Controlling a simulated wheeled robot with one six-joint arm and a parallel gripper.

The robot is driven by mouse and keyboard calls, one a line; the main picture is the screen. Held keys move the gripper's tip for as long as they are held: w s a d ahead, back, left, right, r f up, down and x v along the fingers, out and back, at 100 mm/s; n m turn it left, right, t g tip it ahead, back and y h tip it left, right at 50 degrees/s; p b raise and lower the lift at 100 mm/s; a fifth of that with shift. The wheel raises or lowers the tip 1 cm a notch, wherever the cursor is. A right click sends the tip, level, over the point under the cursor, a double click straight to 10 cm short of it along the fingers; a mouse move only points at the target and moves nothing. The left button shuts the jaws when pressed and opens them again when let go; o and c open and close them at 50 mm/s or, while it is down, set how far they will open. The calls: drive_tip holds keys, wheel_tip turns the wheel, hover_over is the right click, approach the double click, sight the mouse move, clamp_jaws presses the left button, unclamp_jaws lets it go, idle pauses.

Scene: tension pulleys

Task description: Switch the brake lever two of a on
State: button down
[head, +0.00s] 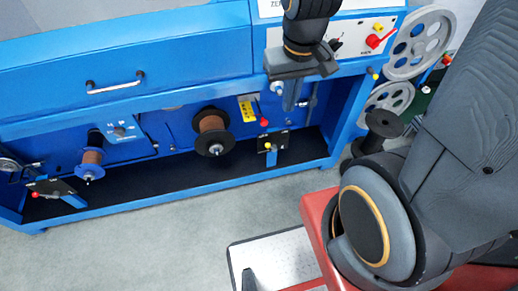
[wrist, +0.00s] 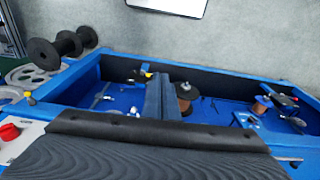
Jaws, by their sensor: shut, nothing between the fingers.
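My gripper (head: 291,103) hangs in front of the blue machine, pointing down, with its fingers shut and nothing between them. In the wrist view the shut fingers (wrist: 162,82) cover part of the lower bay. Several small levers show. One with a red knob (head: 264,122) is beside a yellow label, just left of the fingertips. One with a yellow knob (head: 267,146) is below it on a dark bracket; a yellow knob (wrist: 148,75) also shows in the wrist view. Another red-knobbed lever (head: 36,195) is at far left. I cannot tell which is brake lever two, nor its position.
Copper wire spools (head: 212,132) (head: 90,160) sit in the lower bay. A white panel with a red switch (head: 374,41) is at upper right, beside grey pulleys (head: 418,45). A black spool (head: 384,123) stands right of the frame.

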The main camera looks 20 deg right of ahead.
drive_tip(key=w+a+f+n+h+b, duration=0.3)
drive_tip(key=w+f+n+b, duration=0.3)
drive_tip(key=f+b, duration=0.5)
drive_tip(key=w+a+f+n+h+b, duration=0.3)
drive_tip(key=w+f+b, duration=0.7)
drive_tip(key=f, duration=1.2)
drive_tip(key=w+a+f+n+h+b, duration=0.4)
drive_tip(key=f+n+b, duration=0.7)
drive_tip(key=f, duration=0.6)
drive_tip(key=w+h+b, duration=0.1)
drive_tip(key=w+h, duration=0.1)
drive_tip(key=w, duration=0.2)
drive_tip(key=shift+w+t+h+b, duration=0.3)
drive_tip(key=shift+w, duration=0.05)
drive_tip(key=shift+d, duration=0.2)
drive_tip(key=b+x, duration=0.1)
drive_tip(key=x, duration=0.8)
drive_tip(key=shift+d+f, duration=0.2)
drive_tip(key=shift+d, duration=0.15)
drive_tip(key=shift+a, duration=0.15)
drive_tip(key=shift+r, duration=0.1)
